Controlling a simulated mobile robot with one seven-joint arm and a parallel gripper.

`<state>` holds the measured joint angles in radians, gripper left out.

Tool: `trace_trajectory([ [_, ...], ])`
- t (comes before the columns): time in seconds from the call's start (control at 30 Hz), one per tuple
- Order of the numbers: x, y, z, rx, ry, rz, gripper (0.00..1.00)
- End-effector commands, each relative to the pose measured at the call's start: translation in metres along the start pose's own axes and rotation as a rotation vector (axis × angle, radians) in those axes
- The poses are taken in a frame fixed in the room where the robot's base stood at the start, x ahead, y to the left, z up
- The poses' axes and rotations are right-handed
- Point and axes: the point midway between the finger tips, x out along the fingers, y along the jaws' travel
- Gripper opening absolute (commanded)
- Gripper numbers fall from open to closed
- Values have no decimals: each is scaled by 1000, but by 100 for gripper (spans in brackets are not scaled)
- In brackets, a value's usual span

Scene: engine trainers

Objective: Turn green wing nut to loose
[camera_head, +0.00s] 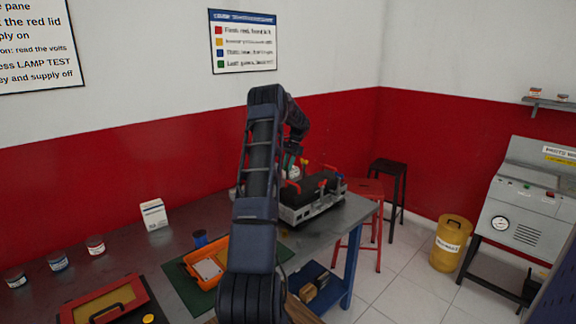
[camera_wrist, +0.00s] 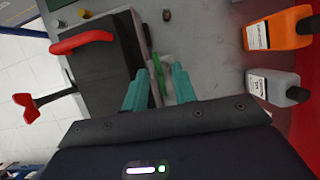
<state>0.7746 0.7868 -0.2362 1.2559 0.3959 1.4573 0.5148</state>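The green wing nut (camera_wrist: 158,70) shows in the wrist view as a narrow bright green piece beside the dark block of the trainer (camera_wrist: 97,68). My gripper (camera_wrist: 160,72) has two teal fingers that stand apart, one on each side of the green piece. A gap shows beside it, and I cannot tell whether either finger touches it. In the head view the trainer (camera_head: 318,205) sits on the bench, partly behind my arm. My gripper and the wing nut cannot be made out clearly there.
A red handle (camera_wrist: 80,41) and a red lever (camera_wrist: 32,107) stick out from the trainer. An orange bottle (camera_wrist: 278,32) and a grey bottle (camera_wrist: 277,88) lie to the right in the wrist view. An orange tray (camera_head: 191,262) and a white box (camera_head: 154,214) are on the bench.

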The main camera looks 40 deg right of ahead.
Motion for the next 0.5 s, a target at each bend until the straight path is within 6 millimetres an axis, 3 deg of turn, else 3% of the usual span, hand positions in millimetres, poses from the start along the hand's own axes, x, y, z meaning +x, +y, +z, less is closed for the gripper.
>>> trace_trajectory([
  [0.17,-9,0,0,0,2,-1,27],
  [0.5,-68,0,-1,0,2,-2,27],
])
